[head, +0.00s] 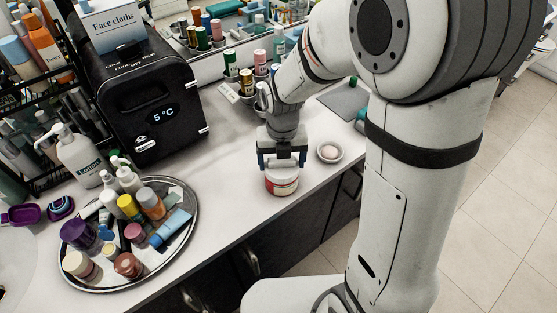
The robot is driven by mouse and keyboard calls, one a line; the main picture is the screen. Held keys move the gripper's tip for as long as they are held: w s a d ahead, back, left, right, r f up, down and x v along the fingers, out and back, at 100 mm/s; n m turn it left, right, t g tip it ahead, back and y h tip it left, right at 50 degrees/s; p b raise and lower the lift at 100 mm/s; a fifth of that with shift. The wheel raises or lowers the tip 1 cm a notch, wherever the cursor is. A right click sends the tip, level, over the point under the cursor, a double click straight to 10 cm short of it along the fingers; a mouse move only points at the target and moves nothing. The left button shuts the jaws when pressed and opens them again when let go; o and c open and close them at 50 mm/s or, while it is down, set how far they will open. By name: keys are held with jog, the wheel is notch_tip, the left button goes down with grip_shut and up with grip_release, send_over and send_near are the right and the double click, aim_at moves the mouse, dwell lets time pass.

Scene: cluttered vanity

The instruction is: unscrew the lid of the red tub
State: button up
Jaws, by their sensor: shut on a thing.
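The red tub (282,186) stands upright on the white counter, near its front edge. It has a pale lid and a red and white label band. My gripper (282,167) points straight down over the tub, with its fingers on either side of the lid. It is shut on the lid. The gripper hides most of the lid, so I cannot tell whether the lid is loose or tight on the tub.
A small white dish (330,152) with a pale round item is just right of the tub. A round silver tray (191,205) crowded with bottles is at left. A black 5 °C box (150,105) stands behind. The counter (225,180) is clear between tray and tub.

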jog(key=shift+s+f, duration=0.15)
jog(key=shift+f, duration=0.05)
jog(key=o, duration=1)
jog(key=shift+r, duration=0.1)
jog(key=shift+o, duration=0.2)
jog(key=shift+r, duration=0.1)
notch_tip(320, 180, up, 8)
jog(key=shift+f, duration=0.15)
